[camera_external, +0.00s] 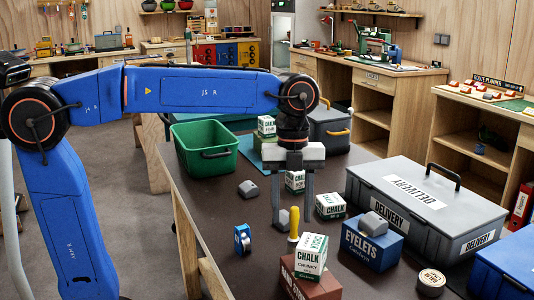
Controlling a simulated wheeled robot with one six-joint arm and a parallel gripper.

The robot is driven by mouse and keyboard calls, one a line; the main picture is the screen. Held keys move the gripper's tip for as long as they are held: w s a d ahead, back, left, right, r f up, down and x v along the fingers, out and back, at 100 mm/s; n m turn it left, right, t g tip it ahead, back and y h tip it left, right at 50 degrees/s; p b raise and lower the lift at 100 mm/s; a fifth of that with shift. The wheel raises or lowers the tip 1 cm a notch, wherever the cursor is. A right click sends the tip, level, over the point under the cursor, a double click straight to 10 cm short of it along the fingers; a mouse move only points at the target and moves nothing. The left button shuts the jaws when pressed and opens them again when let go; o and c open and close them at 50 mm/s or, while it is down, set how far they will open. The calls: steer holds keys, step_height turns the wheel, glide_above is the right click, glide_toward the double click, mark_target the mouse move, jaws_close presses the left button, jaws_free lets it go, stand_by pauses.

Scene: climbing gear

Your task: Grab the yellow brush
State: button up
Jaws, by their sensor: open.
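A yellow upright piece (293,224), which looks like the yellow brush, stands on the dark table behind a white chalk box. Its lower end is partly hidden, and I cannot make out bristles. My gripper (292,214) points straight down with its two grey fingers apart. In this view the yellow piece shows between the fingertips. I cannot tell from this one view whether the fingers are level with it in depth or touching it.
Close by are a chalk box (311,255) on a brown box (302,287), a grey lump (283,219), a blue item (242,239) and a blue eyelets box (371,246). A grey delivery case (425,208) stands right, a green crate (205,147) back left. The table's left front is clear.

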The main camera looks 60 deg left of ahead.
mark_target(294, 238)
steer(key=f, duration=0.2)
steer(key=shift+s+d+f, duration=0.1)
steer(key=shift+d+f, duration=0.1)
steer(key=shift+f, duration=0.2)
steer(key=shift+d+f, duration=0.25)
steer(key=shift+f, duration=0.6)
steer(key=shift+d+f, duration=0.2)
steer(key=shift+f, duration=0.7)
steer(key=shift+d+f, duration=0.25)
steer(key=shift+f, duration=0.6)
steer(key=shift+c, duration=0.6)
jaws_close()
